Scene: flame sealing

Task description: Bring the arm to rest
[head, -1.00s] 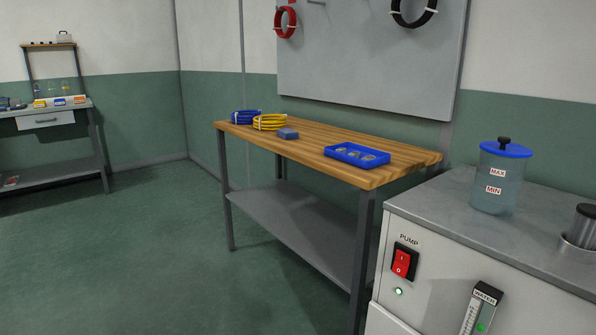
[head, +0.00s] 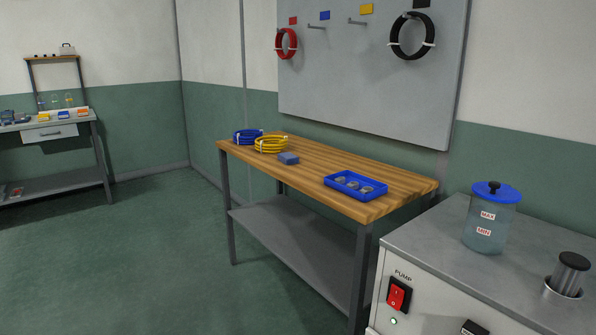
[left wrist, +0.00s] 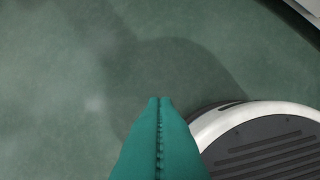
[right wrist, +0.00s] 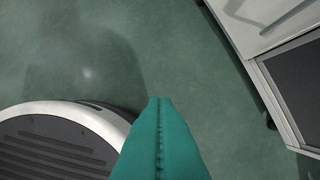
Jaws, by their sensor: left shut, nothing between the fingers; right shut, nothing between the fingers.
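My left gripper (left wrist: 160,102) shows in the left wrist view, pointing down over bare green floor. Its two teal fingers are pressed together with nothing between them. My right gripper (right wrist: 160,102) shows in the right wrist view, also over the floor, with its teal fingers together and empty. Part of my own round base shows beside each gripper. Neither gripper nor arm is in the head view.
A pump cabinet (head: 440,290) with a lidded jar (head: 490,218) stands at right. Floor at left (head: 130,260) is clear.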

